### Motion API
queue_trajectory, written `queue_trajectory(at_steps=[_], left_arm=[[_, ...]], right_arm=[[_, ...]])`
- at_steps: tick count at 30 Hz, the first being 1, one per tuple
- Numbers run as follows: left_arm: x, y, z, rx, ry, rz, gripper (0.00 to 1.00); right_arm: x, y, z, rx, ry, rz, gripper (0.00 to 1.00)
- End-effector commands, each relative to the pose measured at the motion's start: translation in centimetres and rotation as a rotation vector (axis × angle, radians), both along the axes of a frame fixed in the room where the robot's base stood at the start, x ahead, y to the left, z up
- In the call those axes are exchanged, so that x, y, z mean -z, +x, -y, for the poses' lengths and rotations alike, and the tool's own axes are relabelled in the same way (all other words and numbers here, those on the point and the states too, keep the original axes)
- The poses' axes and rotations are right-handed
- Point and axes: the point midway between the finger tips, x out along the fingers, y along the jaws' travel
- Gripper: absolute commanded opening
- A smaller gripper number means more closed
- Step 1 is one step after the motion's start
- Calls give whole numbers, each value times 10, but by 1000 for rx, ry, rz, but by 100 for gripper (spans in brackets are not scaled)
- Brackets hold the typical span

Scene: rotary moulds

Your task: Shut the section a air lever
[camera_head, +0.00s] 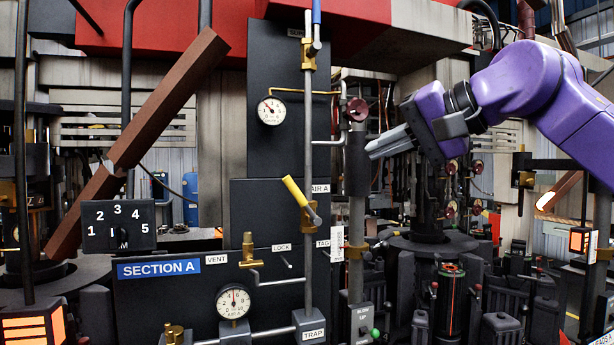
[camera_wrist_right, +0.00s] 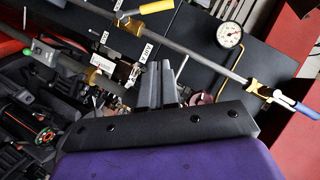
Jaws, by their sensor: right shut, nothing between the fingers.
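The section A air lever (camera_head: 294,190) has a yellow handle and a brass valve body on the vertical grey pipe, beside the AIR A label (camera_head: 320,188). Its handle tilts up and left across the pipe. In the right wrist view the yellow handle (camera_wrist_right: 157,7) shows at the top edge. My right gripper (camera_head: 370,151) is shut and empty, to the right of and above the lever, apart from it. Its grey fingers also show in the right wrist view (camera_wrist_right: 157,82). My left gripper is out of view.
A blue-handled valve (camera_head: 316,30) sits higher on the same pipe. A dark red knob (camera_head: 357,109) and its post stand close to my right fingertips. A pressure gauge (camera_head: 271,111) is on the dark panel. The SECTION A sign (camera_head: 159,268) is below left.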

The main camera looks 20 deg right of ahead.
Motion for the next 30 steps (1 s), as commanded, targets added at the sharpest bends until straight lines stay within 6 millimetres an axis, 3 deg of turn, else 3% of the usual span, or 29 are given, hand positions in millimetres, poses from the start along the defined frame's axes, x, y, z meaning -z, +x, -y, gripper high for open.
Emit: queue_trajectory(at_steps=[5, 16, 22, 30], left_arm=[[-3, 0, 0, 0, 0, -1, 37], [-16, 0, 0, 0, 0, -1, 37], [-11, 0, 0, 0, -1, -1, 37], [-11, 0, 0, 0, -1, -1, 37]], right_arm=[[1, 15, -16, -28, -1, 10, 0], [27, 82, -56, -29, -3, 8, 0], [47, 86, -80, -27, -4, 11, 0], [52, 88, -87, -26, -1, 10, 0]])
